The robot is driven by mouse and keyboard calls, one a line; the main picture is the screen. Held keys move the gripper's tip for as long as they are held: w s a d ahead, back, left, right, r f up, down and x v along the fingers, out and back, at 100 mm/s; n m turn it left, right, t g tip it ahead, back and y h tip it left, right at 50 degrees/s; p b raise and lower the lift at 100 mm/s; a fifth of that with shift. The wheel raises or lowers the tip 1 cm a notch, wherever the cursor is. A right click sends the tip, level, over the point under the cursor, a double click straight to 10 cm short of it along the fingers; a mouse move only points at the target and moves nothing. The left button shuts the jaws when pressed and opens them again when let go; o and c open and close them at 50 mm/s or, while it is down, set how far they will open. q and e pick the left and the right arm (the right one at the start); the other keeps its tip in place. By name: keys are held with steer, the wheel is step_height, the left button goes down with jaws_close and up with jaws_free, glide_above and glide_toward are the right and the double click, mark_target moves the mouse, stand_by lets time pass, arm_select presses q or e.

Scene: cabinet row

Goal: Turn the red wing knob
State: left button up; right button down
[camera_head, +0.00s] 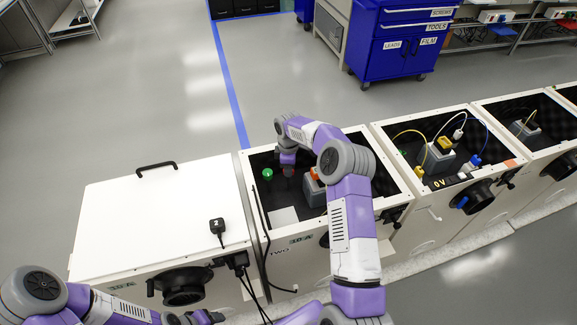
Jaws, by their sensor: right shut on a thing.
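My right arm reaches over the front of the second cabinet (400,187) into its open top. My right gripper (287,170) points down inside, between a green round button (267,174) and a grey box with an orange-red top (314,174). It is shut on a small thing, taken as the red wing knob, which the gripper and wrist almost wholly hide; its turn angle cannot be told. My left arm lies low at the bottom left. Only a dark part near its end (200,317) shows at the bottom edge, and its jaws cannot be made out.
A closed white cabinet (150,220) with a black handle stands to the left. Open cabinets with cables and a yellow-topped box (440,150) stand to the right. Black cables hang at the front. A blue tool cart (395,45) stands behind; the floor between is clear.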

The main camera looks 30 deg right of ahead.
steer(key=m+p, duration=0.1)
steer(key=m, duration=0.5)
steer(key=m+p, duration=0.1)
steer(key=m, duration=0.3)
steer(key=shift+m, duration=1.8)
steer(key=c, duration=1)
jaws_free()
steer(key=shift+c, duration=0.2)
step_height(320, 180, up, 8)
steer(key=shift+f+p, duration=0.2)
steer(key=shift+p, duration=0.8)
